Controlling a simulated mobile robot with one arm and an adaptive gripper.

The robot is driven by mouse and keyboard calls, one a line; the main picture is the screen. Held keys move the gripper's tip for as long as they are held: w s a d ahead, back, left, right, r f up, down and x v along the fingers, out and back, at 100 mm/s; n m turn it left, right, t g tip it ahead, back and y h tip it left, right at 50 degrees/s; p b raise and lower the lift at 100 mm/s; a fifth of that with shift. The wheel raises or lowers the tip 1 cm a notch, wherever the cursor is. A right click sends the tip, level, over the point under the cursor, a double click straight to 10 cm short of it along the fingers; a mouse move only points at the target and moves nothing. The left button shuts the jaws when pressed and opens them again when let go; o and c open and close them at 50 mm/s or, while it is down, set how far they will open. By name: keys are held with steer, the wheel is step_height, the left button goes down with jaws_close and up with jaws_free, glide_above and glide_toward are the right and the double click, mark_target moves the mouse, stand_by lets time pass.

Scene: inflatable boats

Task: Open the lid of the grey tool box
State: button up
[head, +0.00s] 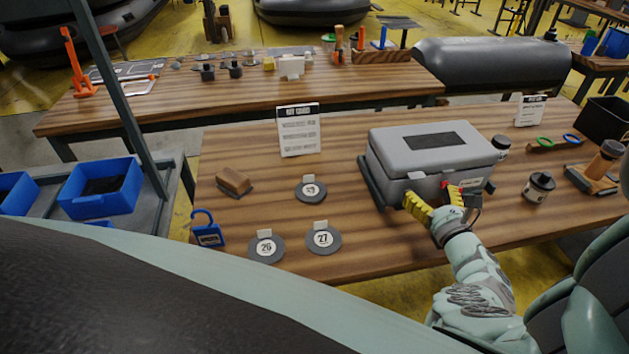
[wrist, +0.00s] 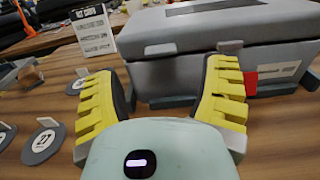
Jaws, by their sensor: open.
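The grey tool box (head: 415,161) stands on the wooden table in the head view, its lid (head: 405,142) down and a dark panel on top. It also fills the upper right of the wrist view (wrist: 190,75). A grey latch tab (wrist: 231,46) shows on its front below the lid edge. My gripper (head: 434,205) is at the box's front, with yellow ribbed fingers. In the wrist view my gripper (wrist: 165,100) is open and empty, its fingers spread before the front wall. I cannot tell whether the right finger touches the box.
A white sign (head: 298,130) stands left of the box, near round numbered discs (head: 323,238) and a brown block (head: 233,181). A blue padlock (head: 207,230) is at the table's left edge. A dark jar (head: 538,187) stands right. Table between sign and discs is partly clear.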

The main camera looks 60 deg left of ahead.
mark_target(419, 179)
steer(key=shift+b+x, duration=0.75)
steer(key=shift+x, duration=1.65)
jaws_close()
